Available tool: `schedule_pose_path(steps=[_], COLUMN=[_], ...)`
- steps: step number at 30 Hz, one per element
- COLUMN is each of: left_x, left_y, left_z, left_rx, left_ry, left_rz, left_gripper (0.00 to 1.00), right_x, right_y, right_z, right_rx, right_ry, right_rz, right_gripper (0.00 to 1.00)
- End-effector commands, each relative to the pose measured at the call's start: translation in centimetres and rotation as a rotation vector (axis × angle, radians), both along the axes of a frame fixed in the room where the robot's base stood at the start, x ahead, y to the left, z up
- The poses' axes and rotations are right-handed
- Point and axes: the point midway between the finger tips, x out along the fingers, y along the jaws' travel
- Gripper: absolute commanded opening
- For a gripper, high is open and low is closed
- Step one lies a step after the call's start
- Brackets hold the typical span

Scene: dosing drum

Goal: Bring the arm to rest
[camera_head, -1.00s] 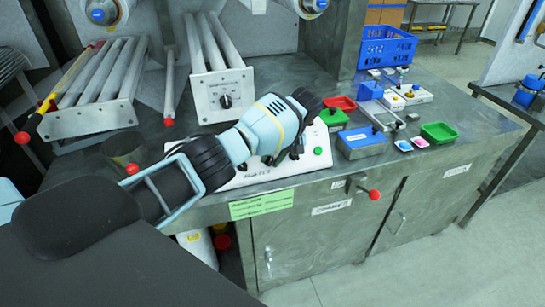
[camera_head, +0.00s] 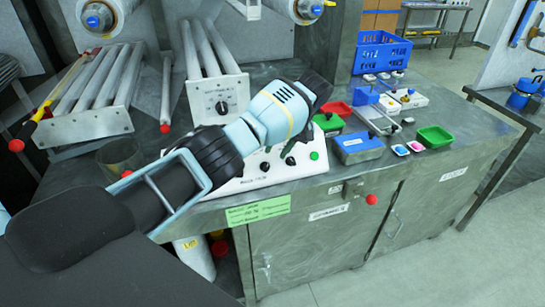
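My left arm comes in from the lower left and reaches up and right across the front of the steel counter. Its dark end, where my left gripper (camera_head: 318,88) is, hangs over the counter near the white control panel (camera_head: 262,171). The fingers cannot be made out, so I cannot tell whether it is open or shut. I see nothing held. The arm hides part of the panel and its knobs. My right gripper is not in view.
A knob box (camera_head: 220,98) with rollers stands behind the arm. Right of it are a red tray (camera_head: 338,109), a blue-topped box (camera_head: 358,147), a green tray (camera_head: 436,138) and a blue basket (camera_head: 382,54). A red knob (camera_head: 371,199) sticks out of the cabinet front. Floor at the right is clear.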

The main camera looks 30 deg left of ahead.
Motion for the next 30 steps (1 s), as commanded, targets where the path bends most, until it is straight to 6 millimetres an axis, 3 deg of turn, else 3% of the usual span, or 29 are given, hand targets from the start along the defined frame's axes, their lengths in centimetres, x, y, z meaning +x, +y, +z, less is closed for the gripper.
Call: schedule_pose_path(steps=[6,22,26,30], left_x=[0.3,0.3,-0.2,-1.9], left_y=[-0.5,-0.6,-1.6,-4.0], left_z=[1.4,1.2,-1.0,-6.1], left_rx=[0.002,0.0,-0.015,-0.059], left_ry=[-0.001,0.0,0.013,0.032], left_rz=[0.0,-0.003,-0.05,-0.16], left_gripper=[0.32,0.32,0.32,0.32], right_x=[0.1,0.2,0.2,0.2], right_y=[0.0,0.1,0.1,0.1], right_z=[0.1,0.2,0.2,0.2], right_rx=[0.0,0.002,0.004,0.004], right_ry=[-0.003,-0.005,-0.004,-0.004], right_rz=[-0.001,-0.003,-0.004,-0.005], right_gripper=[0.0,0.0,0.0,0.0])
